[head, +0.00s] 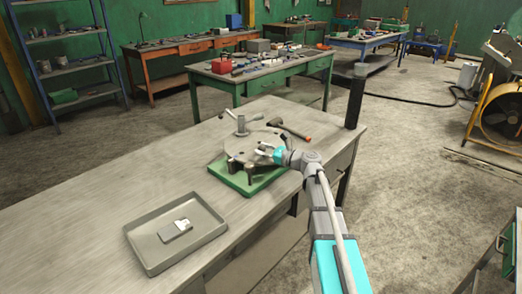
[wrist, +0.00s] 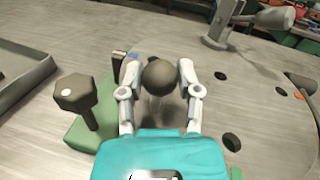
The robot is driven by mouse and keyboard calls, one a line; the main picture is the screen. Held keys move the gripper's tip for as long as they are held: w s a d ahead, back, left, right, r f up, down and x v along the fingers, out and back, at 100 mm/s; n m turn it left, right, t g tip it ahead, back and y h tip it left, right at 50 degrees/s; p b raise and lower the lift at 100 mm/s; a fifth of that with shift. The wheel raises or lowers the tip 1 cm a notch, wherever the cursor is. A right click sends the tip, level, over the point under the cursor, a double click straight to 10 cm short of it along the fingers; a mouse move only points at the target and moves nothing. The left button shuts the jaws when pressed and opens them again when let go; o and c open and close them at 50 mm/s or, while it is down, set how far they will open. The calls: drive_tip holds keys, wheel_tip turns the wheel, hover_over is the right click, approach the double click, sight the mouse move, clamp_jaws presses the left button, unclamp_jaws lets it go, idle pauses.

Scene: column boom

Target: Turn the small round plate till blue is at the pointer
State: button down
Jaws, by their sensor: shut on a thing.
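The round grey plate (head: 262,136) lies on a green base (head: 238,184) on the workbench. In the wrist view the plate (wrist: 215,105) shows several dark holes. A dark ball knob (wrist: 159,76) stands up from it, and my gripper (wrist: 159,80) is shut on this knob, one finger on each side. My gripper (head: 277,155) reaches the plate from the right in the head view. I cannot tell whether that block is the pointer.
A dark knobbed bolt (wrist: 76,95) stands on the green base at the left. A post with a side arm (head: 241,125) and a hammer-like tool (head: 289,130) are near the plate. A grey tray (head: 150,222) sits left, and a dark upright post (head: 356,95) stands at the bench's right end.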

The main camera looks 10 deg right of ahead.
drive_tip(key=shift+c, duration=1.5)
unclamp_jaws()
drive_tip(key=shift+a, duration=0.1)
drive_tip(key=v, duration=1.2)
